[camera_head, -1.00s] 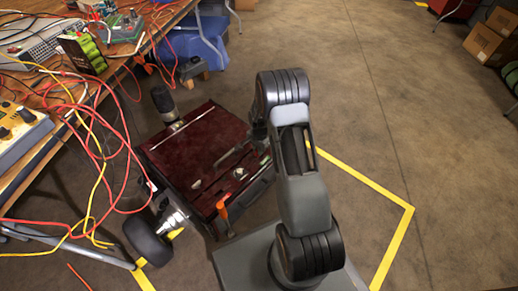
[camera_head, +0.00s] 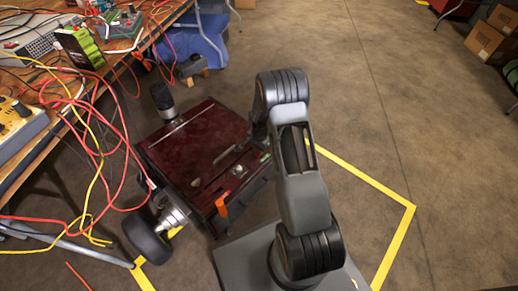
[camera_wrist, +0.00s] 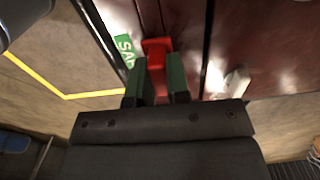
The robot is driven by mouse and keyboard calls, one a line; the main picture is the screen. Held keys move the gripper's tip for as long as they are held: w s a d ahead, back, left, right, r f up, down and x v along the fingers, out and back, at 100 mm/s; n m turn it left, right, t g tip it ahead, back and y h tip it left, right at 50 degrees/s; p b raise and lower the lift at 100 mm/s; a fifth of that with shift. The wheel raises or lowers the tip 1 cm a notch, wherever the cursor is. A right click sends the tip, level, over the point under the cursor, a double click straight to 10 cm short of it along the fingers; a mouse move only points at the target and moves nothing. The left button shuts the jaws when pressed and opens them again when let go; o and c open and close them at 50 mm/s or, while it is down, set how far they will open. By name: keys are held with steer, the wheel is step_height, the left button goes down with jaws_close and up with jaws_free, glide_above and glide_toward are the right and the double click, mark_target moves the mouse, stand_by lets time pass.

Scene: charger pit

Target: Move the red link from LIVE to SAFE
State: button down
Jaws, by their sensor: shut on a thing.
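In the wrist view, my gripper (camera_wrist: 157,88) is shut on the red link (camera_wrist: 157,48), with a dark green finger on each side of it. The link stands at the dark red panel of the robot body (camera_wrist: 183,35). A green label (camera_wrist: 124,48) with partly readable letters, "SA", is just left of the link. I cannot tell whether the link is fully seated. In the head view, the dark red box-shaped body (camera_head: 190,140) sits on the floor left of my arm. My gripper and the link cannot be made out clearly there. The LIVE marking is not readable.
An orange-red piece (camera_head: 222,204) is at the box's front corner. A wheel (camera_head: 147,240) stands at its lower left. A cluttered wooden table (camera_head: 38,152) with hanging red and yellow cables (camera_head: 100,165) is on the left. Floor to the right is clear, with yellow tape (camera_head: 397,242).

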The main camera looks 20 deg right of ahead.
steer(key=shift+f, duration=0.2)
steer(key=c, duration=1)
jaws_free()
step_height(320, 180, up, 14)
steer(key=p, duration=0.5)
steer(key=s+a+r+n+t+p, duration=0.1)
steer(key=s+a+r+n+p, duration=0.2)
steer(key=r, duration=1.4)
steer(key=s+a+r+n+t+p, duration=0.1)
steer(key=s+a+r+n+p, duration=0.3)
steer(key=s+r+p, duration=0.7)
steer(key=s+a+r+n+t+p, duration=0.1)
steer(key=s+a+r+n+p, duration=0.2)
steer(key=r+p, duration=1.5)
steer(key=shift+s+a+r+n+t, duration=0.15)
steer(key=shift+s+r+n, duration=0.5)
steer(key=shift+r, duration=0.55)
steer(key=shift+s+a+r+n+t, duration=0.1)
steer(key=shift+s+r+n, duration=0.5)
steer(key=shift+r, duration=0.6)
steer(key=shift+s+a+r+n+t, duration=0.15)
steer(key=shift+s+r+n, duration=0.45)
steer(key=shift+r, duration=0.6)
